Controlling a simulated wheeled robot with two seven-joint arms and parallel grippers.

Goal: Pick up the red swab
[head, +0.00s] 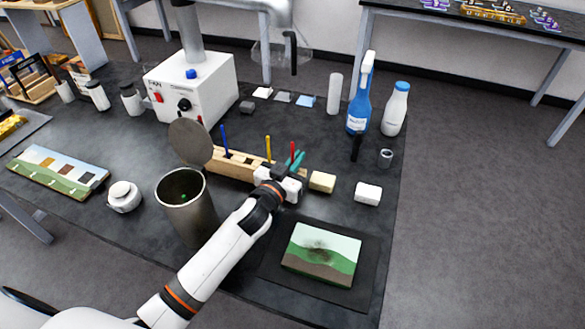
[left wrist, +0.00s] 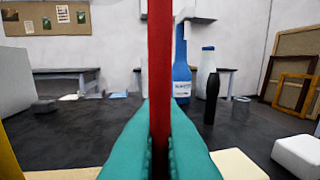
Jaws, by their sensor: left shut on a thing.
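The red swab (head: 292,149) stands upright at the right end of the wooden holder (head: 232,165) in the head view. In the left wrist view the red swab (left wrist: 160,70) rises between the teal fingertips of my left gripper (left wrist: 160,145). My left gripper (head: 294,162) is shut on the swab. The swab's lower end is hidden by the gripper, so I cannot tell whether it is still in the holder. A blue swab (head: 224,139) and a yellow swab (head: 268,148) stand in the holder to the left. My right gripper is not in view.
A steel bin (head: 187,205) with its lid (head: 190,142) raised stands left of my arm. A painted panel (head: 321,252) lies in front.

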